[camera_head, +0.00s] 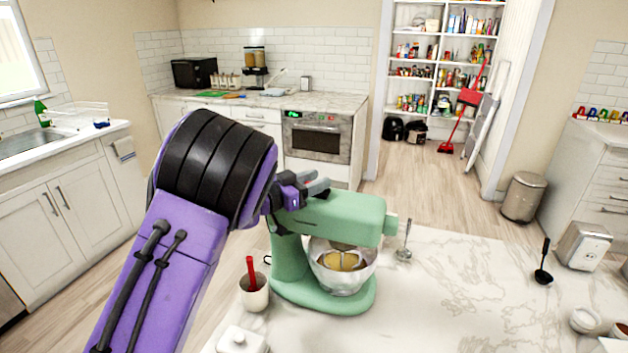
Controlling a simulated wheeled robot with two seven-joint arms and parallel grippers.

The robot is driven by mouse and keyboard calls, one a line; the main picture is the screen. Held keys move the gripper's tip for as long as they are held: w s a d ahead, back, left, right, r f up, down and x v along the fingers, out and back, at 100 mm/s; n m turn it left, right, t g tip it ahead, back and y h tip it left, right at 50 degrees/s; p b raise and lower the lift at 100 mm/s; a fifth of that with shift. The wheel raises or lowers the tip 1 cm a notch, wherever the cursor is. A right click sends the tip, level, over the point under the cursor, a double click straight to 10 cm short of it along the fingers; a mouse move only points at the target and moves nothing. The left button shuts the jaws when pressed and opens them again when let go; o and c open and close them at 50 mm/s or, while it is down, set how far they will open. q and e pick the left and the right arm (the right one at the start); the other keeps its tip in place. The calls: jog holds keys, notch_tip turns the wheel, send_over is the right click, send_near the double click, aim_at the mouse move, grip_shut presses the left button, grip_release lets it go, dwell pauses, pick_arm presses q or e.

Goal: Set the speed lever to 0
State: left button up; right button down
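A green stand mixer (333,220) stands on the white marble counter, its head pointing right. Its glass bowl (343,272) holds something yellow under the beater. My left arm comes in from the left, and my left gripper (318,187) is at the rear top of the mixer head, touching or just behind it. Its grey fingers are small and partly overlapped by the wrist, so I cannot tell whether they are open or shut. I cannot make out the speed lever; the arm and gripper cover part of the mixer's back. My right gripper does not show.
The marble counter (455,300) is largely clear right of the mixer. A white cup (254,294) with a red handle stands left of the mixer base. A white butter dish (241,341) is at the front.

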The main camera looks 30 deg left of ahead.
pick_arm(q)
grip_shut()
jog(key=shift+s+a, duration=0.15)
jog(key=shift+a, duration=0.75)
jog(key=shift+o, duration=0.9)
grip_release()
jog(key=shift+a, duration=0.1)
jog(key=shift+s, duration=0.15)
jog(key=shift+s+a+f+b, duration=0.1)
jog(key=shift+s+f+b, duration=0.05)
jog(key=shift+s+b, duration=0.2)
jog(key=b+v, duration=0.3)
jog(key=v, duration=0.6)
jog(key=shift+s+a, duration=0.15)
jog(key=shift+s, duration=0.15)
